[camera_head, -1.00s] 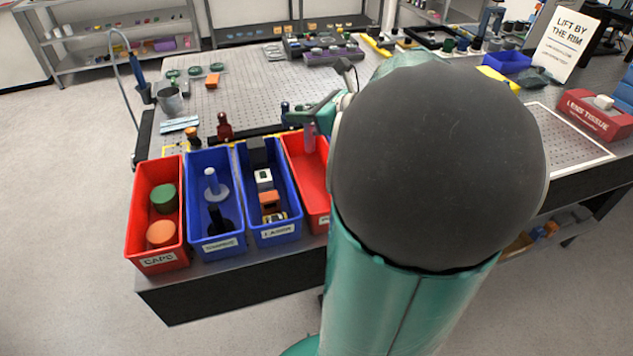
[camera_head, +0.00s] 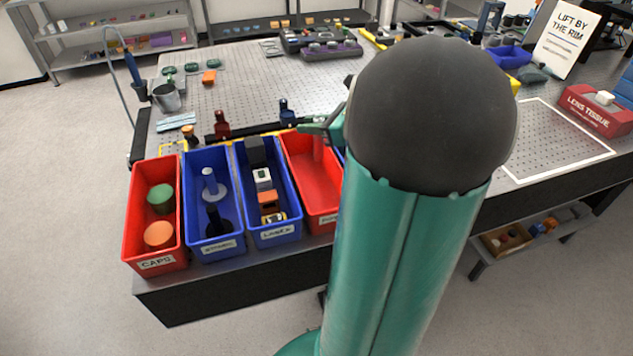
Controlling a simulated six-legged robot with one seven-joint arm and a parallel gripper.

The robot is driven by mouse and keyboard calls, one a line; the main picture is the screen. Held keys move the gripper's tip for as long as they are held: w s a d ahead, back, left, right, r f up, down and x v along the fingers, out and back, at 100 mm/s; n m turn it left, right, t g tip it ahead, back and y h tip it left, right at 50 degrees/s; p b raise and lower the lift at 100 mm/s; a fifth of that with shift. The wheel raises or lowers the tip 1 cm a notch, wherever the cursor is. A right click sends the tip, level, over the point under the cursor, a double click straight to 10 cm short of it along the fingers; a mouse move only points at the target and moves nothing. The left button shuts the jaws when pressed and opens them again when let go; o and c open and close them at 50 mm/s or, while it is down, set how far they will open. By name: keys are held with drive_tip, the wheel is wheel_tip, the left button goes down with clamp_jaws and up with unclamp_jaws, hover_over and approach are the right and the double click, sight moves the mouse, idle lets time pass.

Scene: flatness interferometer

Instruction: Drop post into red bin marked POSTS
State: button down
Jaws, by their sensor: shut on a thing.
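The red bin (camera_head: 312,187) is the rightmost of the clearly visible bins along the near bench edge. Its front label is partly hidden by my arm, with only its first letters showing. My gripper (camera_head: 319,131) is over the back part of this bin, partly hidden behind my arm.
Left of it stand a blue bin (camera_head: 292,214) with small blocks, a blue bin (camera_head: 234,226) with stands, and a red CAPS bin (camera_head: 128,225). A dark red fitting (camera_head: 222,126) and a blue one (camera_head: 286,113) stand behind the bins.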

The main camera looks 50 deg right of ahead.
drive_tip(key=c, duration=1.1)
unclamp_jaws()
drive_tip(key=shift+c, duration=0.2)
drive_tip(key=shift+f, duration=0.1)
drive_tip(key=v, duration=1.4)
drive_tip(key=shift+w, duration=0.15)
